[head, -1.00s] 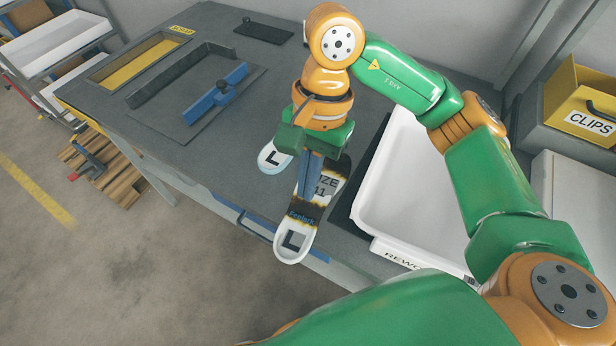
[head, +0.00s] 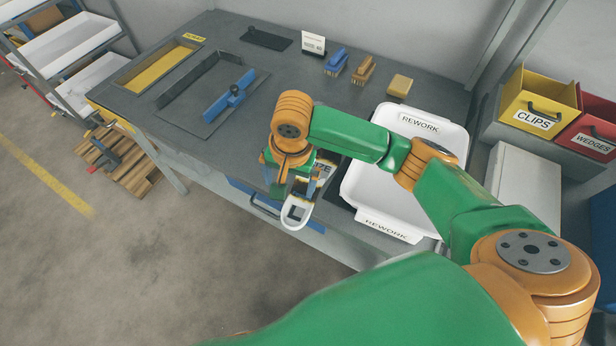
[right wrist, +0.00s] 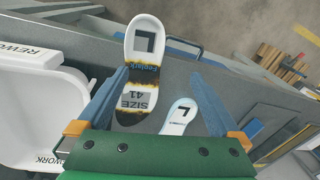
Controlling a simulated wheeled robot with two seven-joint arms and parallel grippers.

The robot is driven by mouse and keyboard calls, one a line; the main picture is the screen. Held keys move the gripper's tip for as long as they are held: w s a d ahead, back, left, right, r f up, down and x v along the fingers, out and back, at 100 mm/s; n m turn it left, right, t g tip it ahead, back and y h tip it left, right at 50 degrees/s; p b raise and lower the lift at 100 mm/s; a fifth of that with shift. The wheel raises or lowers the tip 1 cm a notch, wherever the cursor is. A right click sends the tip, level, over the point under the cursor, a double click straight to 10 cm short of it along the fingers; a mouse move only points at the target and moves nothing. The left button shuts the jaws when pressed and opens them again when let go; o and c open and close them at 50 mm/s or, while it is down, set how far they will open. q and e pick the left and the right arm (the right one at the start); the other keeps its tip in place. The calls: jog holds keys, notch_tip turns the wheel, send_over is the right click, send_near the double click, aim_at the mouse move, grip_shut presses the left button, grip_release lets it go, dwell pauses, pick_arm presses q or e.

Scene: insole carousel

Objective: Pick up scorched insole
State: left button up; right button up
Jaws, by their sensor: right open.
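The scorched insole (head: 297,213) is white with a dark brown burnt band across its middle and a "SIZE 41" print. Its full length shows in the right wrist view (right wrist: 141,48); in the head view my gripper hides much of it. Its white end reaches past the table's front edge in the picture. A smaller-looking pale insole marked L (right wrist: 180,116) lies beside it. My right gripper (head: 294,188) is open and empty above the insole. In the right wrist view its blue fingers (right wrist: 160,78) stand apart, the scorched insole nearer the left finger. My left gripper is not in view.
A white REWORK tray (head: 366,195) stands right of the insole. CLIPS (head: 535,100) and WEDGES (head: 592,125) bins stand at the right.

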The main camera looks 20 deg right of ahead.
aim_at(298, 209)
jog(key=s, duration=0.1)
jog(key=s+d+f+g, duration=0.1)
jog(key=shift+s+f+m+h, duration=0.2)
jog(key=shift+s+m+h, duration=0.1)
jog(key=f, duration=0.4)
jog(key=w+f, duration=0.1)
jog(key=f, duration=0.1)
jog(key=shift+a, duration=0.1)
jog(key=c, duration=1.3)
jog(key=shift+r, duration=0.1)
